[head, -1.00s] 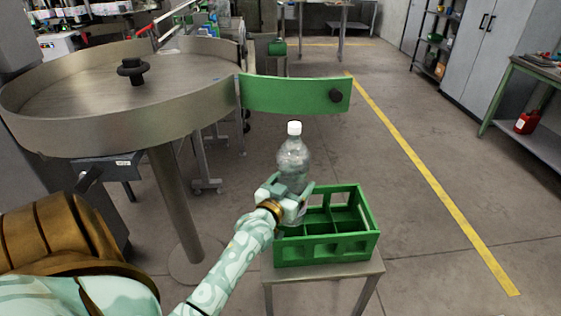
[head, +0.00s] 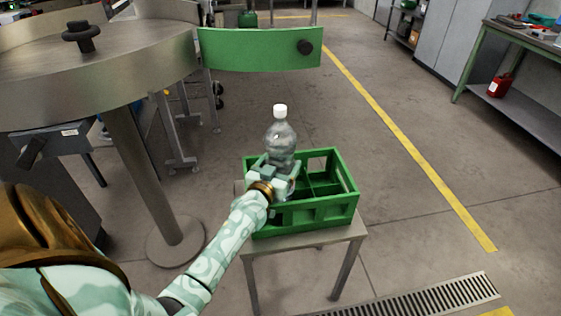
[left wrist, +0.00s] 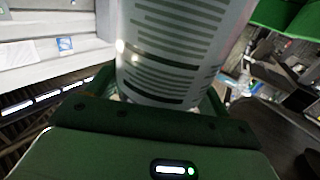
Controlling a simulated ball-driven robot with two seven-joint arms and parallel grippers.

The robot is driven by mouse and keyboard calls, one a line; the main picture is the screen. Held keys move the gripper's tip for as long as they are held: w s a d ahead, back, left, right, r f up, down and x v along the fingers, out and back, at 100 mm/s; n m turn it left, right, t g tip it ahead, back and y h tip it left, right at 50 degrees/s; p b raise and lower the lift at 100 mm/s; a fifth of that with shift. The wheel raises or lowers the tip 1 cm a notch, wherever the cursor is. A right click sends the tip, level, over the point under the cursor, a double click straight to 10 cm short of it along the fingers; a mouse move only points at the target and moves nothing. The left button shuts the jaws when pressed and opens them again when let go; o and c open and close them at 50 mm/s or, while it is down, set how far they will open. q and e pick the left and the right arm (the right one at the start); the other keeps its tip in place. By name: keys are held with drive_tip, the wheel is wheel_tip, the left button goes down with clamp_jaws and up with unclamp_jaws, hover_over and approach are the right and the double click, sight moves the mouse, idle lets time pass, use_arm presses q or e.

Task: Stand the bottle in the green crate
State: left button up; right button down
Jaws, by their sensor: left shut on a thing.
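The clear bottle (head: 280,138) with a white cap is upright in the head view. My left gripper (head: 278,172) is shut around its lower half. The bottle is over the left part of the green crate (head: 318,216). The gripper and the crate wall hide its base, so I cannot tell whether it touches the crate floor. The crate has divided compartments, and those on the right look empty. In the left wrist view the bottle's printed label (left wrist: 178,50) fills the middle, close to the gripper. My right gripper is not in view.
The crate stands on a small metal table (head: 300,246). A round steel turntable (head: 110,75) on a post is at the left, with a green guard (head: 262,48) behind the crate. Open floor lies to the right, and a drain grate (head: 420,300) is in front.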

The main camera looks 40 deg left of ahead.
use_arm(q)
drive_tip(key=shift+f, duration=0.15)
idle(0.3)
drive_tip(key=shift+f+b, duration=0.1)
drive_tip(key=shift+b, duration=0.2)
drive_tip(key=o, duration=2)
drive_tip(key=shift+f, duration=0.15)
drive_tip(key=shift+r, duration=0.2)
drive_tip(key=shift+r+p, duration=0.45)
drive_tip(key=shift+r, duration=0.15)
drive_tip(key=p+v, duration=0.3)
drive_tip(key=v, duration=0.9)
drive_tip(key=shift+s+d+f, duration=0.1)
drive_tip(key=shift+f, duration=0.05)
